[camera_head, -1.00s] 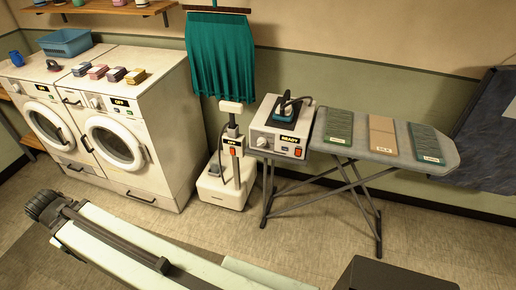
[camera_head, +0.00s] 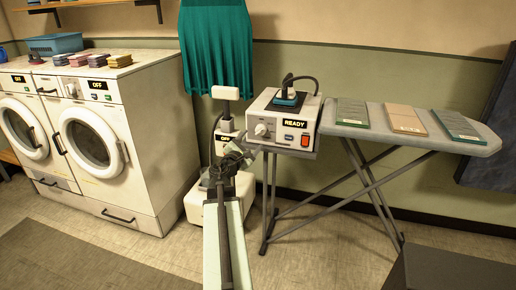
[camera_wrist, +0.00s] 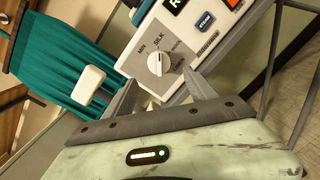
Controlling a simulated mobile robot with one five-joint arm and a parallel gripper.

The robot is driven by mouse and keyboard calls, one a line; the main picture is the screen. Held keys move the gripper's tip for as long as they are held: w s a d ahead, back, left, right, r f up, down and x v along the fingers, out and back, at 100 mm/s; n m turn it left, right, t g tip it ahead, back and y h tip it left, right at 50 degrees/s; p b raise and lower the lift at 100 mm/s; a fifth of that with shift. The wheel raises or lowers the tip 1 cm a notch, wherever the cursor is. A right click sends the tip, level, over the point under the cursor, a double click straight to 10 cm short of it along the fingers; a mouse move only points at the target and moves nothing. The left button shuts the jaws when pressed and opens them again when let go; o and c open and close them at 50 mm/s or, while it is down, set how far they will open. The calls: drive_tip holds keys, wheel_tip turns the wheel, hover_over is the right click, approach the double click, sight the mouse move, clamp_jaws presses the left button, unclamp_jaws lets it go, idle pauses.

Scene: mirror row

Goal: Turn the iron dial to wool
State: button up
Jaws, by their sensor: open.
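The iron dial (camera_head: 262,129) is a round white knob on the front of the white iron station (camera_head: 280,106), left of its READY display. In the wrist view the dial (camera_wrist: 158,63) has printed labels around it, MIN and SILK among them; the others are too small to read surely. I cannot tell where its pointer aims. My gripper (camera_head: 247,150) is in front of and just below the dial. In the wrist view my gripper (camera_wrist: 160,84) is open and empty, its fingers apart below the dial and not closed around it.
The iron (camera_head: 289,96) rests on top of the station. The ironing board (camera_head: 382,133) with several fabric samples extends right. A steamer (camera_head: 225,125) showing OFF stands behind my arm, under a teal cloth (camera_head: 216,45). Washers (camera_head: 100,140) stand at left.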

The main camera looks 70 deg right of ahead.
sight(259, 132)
drive_tip(key=d, duration=0.8)
drive_tip(key=shift+s+r, duration=0.1)
drive_tip(key=shift+a, duration=0.1)
drive_tip(key=c, duration=1.2)
drive_tip(key=shift+a, duration=0.35)
drive_tip(key=shift+c, duration=0.9)
drive_tip(key=shift+d, duration=0.3)
